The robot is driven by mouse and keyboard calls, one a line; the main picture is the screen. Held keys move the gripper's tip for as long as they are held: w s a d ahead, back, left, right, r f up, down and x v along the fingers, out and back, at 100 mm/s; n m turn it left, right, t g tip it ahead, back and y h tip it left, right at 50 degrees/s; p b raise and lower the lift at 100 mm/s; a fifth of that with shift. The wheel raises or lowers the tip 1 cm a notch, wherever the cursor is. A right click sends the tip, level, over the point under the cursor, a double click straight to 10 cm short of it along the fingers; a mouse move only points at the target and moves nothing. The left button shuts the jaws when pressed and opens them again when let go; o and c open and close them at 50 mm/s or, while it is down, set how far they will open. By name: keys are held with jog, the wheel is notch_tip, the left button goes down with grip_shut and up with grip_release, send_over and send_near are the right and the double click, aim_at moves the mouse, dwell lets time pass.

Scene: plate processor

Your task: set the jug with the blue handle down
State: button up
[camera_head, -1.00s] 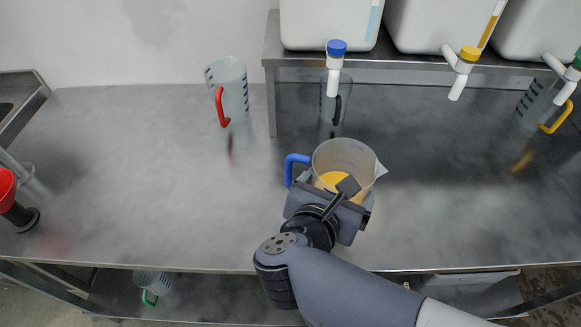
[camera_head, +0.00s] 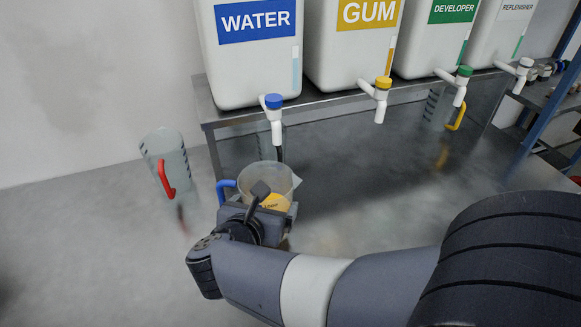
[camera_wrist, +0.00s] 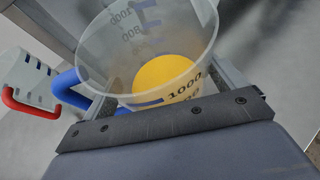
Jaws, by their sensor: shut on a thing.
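The jug with the blue handle (camera_head: 282,180) is clear plastic with yellow-orange liquid in its lower part. My gripper (camera_head: 262,208) is shut on the jug from the near side. The blue handle sticks out to the left of the jug. In the wrist view the jug (camera_wrist: 150,35) stands between my gripper's fingers (camera_wrist: 165,110), with volume marks on its wall and the yellow liquid inside. The jug's base is hidden behind my gripper, so I cannot tell whether it touches the steel worktop (camera_head: 90,240).
A jug with a red handle (camera_head: 166,160) stands to the left. A raised shelf (camera_head: 330,100) bears white tanks labelled WATER (camera_head: 250,55), GUM (camera_head: 350,50) and DEVELOPER (camera_head: 435,40), with taps. A jug with a yellow handle (camera_head: 434,105) stands under the shelf. The worktop's left is clear.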

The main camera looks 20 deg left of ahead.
aim_at(274, 180)
jog(key=w, duration=0.5)
jog(key=w+p, duration=0.1)
jog(key=w, duration=0.1)
jog(key=shift+w+a, duration=0.15)
jog(key=shift+a, duration=0.25)
jog(key=shift+w+f, duration=0.1)
jog(key=shift+w, duration=0.15)
jog(key=shift+f, duration=1.6)
jog(key=shift+f, duration=0.25)
jog(key=o, duration=1.2)
jog(key=shift+r, duration=0.2)
jog(key=b+v, duration=0.1)
jog(key=v, duration=1.1)
